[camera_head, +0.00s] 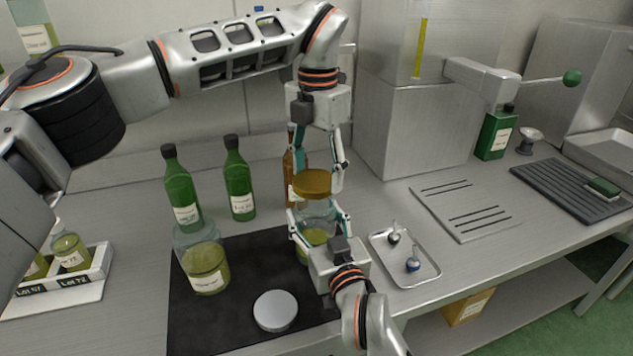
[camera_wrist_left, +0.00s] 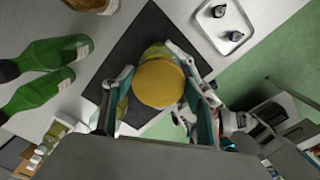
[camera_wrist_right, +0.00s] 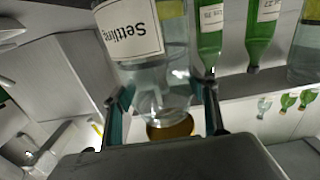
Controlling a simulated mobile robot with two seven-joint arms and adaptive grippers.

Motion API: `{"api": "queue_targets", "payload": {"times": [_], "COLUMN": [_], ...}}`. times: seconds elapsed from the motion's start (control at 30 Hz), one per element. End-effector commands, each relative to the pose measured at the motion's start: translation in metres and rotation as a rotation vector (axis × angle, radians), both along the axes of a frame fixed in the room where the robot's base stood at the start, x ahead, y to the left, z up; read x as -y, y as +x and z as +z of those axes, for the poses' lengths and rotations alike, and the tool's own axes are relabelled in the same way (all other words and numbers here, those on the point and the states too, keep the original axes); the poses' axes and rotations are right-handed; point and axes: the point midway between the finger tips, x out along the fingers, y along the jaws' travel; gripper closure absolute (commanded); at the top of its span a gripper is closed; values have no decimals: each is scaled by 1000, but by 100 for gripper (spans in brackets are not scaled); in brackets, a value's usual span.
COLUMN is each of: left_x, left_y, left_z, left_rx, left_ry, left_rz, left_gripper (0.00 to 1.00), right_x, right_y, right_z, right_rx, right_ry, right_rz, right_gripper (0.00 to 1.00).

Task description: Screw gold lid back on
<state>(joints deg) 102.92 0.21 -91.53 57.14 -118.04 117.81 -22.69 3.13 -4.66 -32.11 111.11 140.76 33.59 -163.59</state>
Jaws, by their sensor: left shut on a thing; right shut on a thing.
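The gold lid (camera_head: 315,183) is at the mouth of a clear glass jar (camera_head: 316,216) holding yellow-green liquid. My left gripper (camera_head: 318,172) comes down from above and is shut on the lid; the left wrist view shows the lid's round top (camera_wrist_left: 158,84) between the fingers. My right gripper (camera_head: 318,232), lower down, is shut around the jar's sides. In the right wrist view the jar (camera_wrist_right: 150,75) bears a "Settling" label and the lid (camera_wrist_right: 172,126) shows at its mouth. The jar looks upright. I cannot tell how far the threads engage.
A second jar (camera_head: 206,268) and a silver lid (camera_head: 276,311) are on the black mat (camera_head: 232,318). Green bottles (camera_head: 181,190) and a brown bottle (camera_head: 289,166) stand behind. A small metal tray (camera_head: 419,272) with two small items lies to the right.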

Motion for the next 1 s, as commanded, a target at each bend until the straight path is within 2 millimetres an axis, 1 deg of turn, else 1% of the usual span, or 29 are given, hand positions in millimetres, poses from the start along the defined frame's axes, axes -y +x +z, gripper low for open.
{"api": "queue_targets", "payload": {"times": [0.03,0.13,0.67,1.0], "left_x": [0,0,0,0], "left_y": [0,0,0,0], "left_z": [-7,-15,-16,-32], "left_rx": [-2,-2,-1,-1], "left_ry": [1,-1,-1,1], "left_rz": [-2,-1,0,-2], "left_gripper": [58,58,58,58], "right_x": [0,0,0,0], "right_y": [0,0,0,0], "right_z": [0,-1,-1,-1], "right_rx": [-1,-1,-2,-2], "right_ry": [0,0,-1,-1], "right_rz": [-1,-1,-1,-1], "right_gripper": [80,80,80,80]}}
